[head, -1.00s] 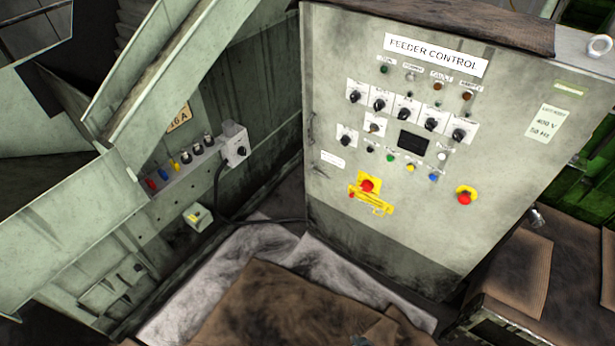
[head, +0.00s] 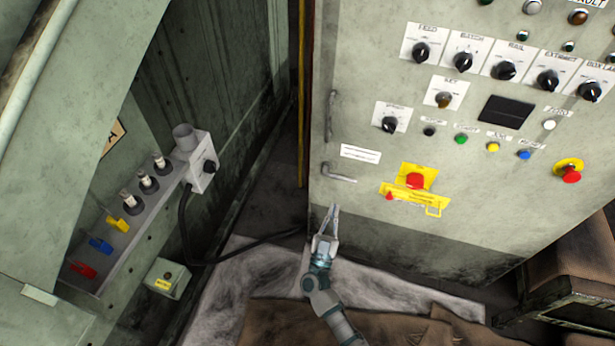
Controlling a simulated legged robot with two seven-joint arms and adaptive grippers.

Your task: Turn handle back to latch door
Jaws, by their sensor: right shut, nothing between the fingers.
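The control cabinet door (head: 390,225) is a pale grey-green panel with knobs, buttons and labels. A small grey lever handle (head: 338,172) sits near its lower left edge, under a white label. It points roughly level to the right. My right gripper (head: 334,211) is just below the handle, in front of the door's lower part, fingers pointing up. It is shut and empty, and appears apart from the handle. Whether the door is fully flush with its frame is hard to tell. My left gripper is not in view.
A yellow guarded red button (head: 415,181) is right of the handle, and another red stop button (head: 571,174) farther right. A grey switch box (head: 200,165) with a black cable stands left. Grey and brown cloths (head: 395,328) lie below. A vertical grab bar (head: 330,115) is above the handle.

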